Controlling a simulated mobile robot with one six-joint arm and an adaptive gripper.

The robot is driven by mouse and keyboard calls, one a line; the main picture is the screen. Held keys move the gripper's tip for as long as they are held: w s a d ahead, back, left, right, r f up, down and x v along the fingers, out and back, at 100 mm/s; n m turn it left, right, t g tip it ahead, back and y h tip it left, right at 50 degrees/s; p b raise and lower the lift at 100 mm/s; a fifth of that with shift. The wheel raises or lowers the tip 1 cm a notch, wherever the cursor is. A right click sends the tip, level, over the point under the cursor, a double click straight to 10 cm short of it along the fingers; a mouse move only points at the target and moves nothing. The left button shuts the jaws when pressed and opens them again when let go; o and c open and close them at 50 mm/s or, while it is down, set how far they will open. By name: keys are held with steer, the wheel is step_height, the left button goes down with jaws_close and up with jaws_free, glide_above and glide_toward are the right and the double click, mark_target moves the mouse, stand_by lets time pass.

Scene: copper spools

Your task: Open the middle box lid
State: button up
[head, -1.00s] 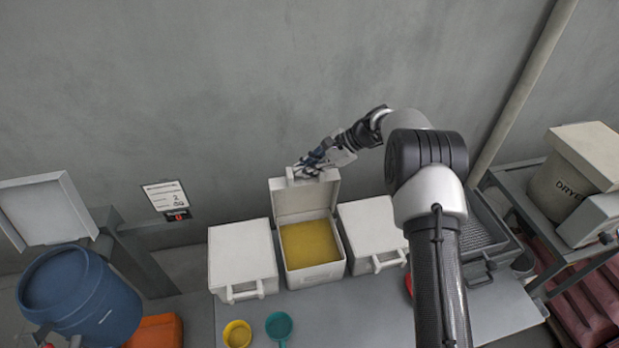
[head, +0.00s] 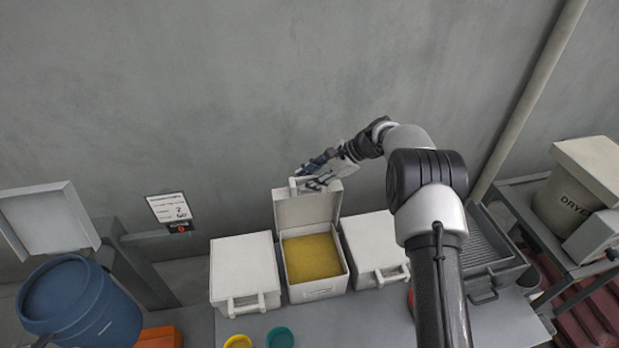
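The middle box (head: 318,294) is white, with its lid (head: 306,208) standing up at the back and yellow-gold material (head: 312,257) showing inside. The lid's handle (head: 294,187) is at its top edge. My gripper (head: 308,182) is at the top of the raised lid, by the handle. The fingers are small and partly overlap the handle, so I cannot tell whether they are shut on it or only beside it.
A closed white box stands on each side, left (head: 243,267) and right (head: 371,243). A yellow cup (head: 238,342) and a teal cup (head: 280,338) sit in front. A blue drum (head: 82,303) is at the left, a ridged metal tray (head: 487,243) at the right. The wall is close behind.

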steer(key=shift+d, duration=0.1)
steer(key=v, duration=1.2)
steer(key=shift+w, duration=0.1)
steer(key=shift+r, duration=0.1)
